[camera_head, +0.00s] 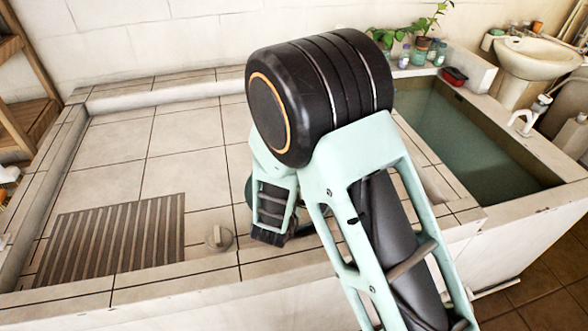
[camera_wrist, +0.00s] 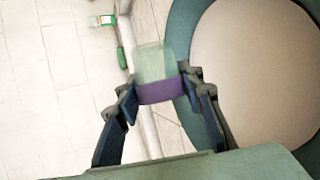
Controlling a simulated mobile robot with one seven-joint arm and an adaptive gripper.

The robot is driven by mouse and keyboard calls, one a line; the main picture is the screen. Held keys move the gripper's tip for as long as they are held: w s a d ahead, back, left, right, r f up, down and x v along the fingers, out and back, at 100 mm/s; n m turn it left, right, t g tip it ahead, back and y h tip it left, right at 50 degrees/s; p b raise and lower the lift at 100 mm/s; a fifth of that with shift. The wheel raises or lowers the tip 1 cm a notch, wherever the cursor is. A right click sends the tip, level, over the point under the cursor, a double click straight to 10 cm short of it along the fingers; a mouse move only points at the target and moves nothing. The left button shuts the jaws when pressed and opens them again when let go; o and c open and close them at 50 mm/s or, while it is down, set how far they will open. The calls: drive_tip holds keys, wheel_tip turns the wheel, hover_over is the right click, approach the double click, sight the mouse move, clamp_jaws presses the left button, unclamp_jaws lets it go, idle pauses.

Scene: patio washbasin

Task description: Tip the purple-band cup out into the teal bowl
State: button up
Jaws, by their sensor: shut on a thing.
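In the wrist view, the purple-band cup (camera_wrist: 155,62) is a pale green, see-through cup with a purple band. My gripper (camera_wrist: 157,88) is shut on it around the band, with one dark finger on each side. The teal bowl (camera_wrist: 181,40) fills the right of this view, its teal rim around a wide beige inside. The cup overlaps the bowl's left rim in the picture; the height between them cannot be told. What is in the cup cannot be seen. In the head view my arm hides the cup and nearly all of the bowl.
A slatted grate (camera_head: 115,240) and a small round knob-like thing (camera_head: 219,239) lie on the tiled counter (camera_head: 190,170). A water-filled basin (camera_head: 465,140) is at right, with potted plants (camera_head: 420,42) behind.

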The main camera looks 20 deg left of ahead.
drive_tip(key=m+g+y+b, duration=0.1)
drive_tip(key=b, duration=0.1)
drive_tip(key=r+m+g+y+b, duration=0.1)
drive_tip(key=m+b, duration=0.1)
drive_tip(key=shift+w, duration=0.1)
drive_tip(key=shift+r+m+g+y+b, duration=0.6)
drive_tip(key=shift+m+g+y+b, duration=0.1)
drive_tip(key=shift+m+y+b, duration=0.25)
drive_tip(key=r+m+y+p, duration=0.1)
drive_tip(key=p, duration=0.1)
drive_tip(key=shift+g+p, duration=0.3)
drive_tip(key=shift+p, duration=0.1)
drive_tip(key=y+p, duration=0.1)
drive_tip(key=p, duration=0.1)
drive_tip(key=r+m+g+p, duration=0.1)
drive_tip(key=shift+s+a+m+y+p, duration=0.2)
drive_tip(key=shift+m+y+p, duration=0.05)
drive_tip(key=shift+y+p, duration=0.1)
drive_tip(key=shift+s+a+r+m+g+y+p, duration=0.1)
drive_tip(key=shift+r+m+g+y+p, duration=0.05)
drive_tip(key=shift+r+m+y+p, duration=0.4)
drive_tip(key=shift+a+r+m+g+y+p, duration=0.15)
drive_tip(key=shift+r+m+y+p, duration=0.2)
drive_tip(key=shift+r+p, duration=0.25)
drive_tip(key=shift+s+a+r+m+g+y+p, duration=0.1)
drive_tip(key=shift+r+m+g+y+p, duration=0.25)
drive_tip(key=shift+r+m+y, duration=0.2)
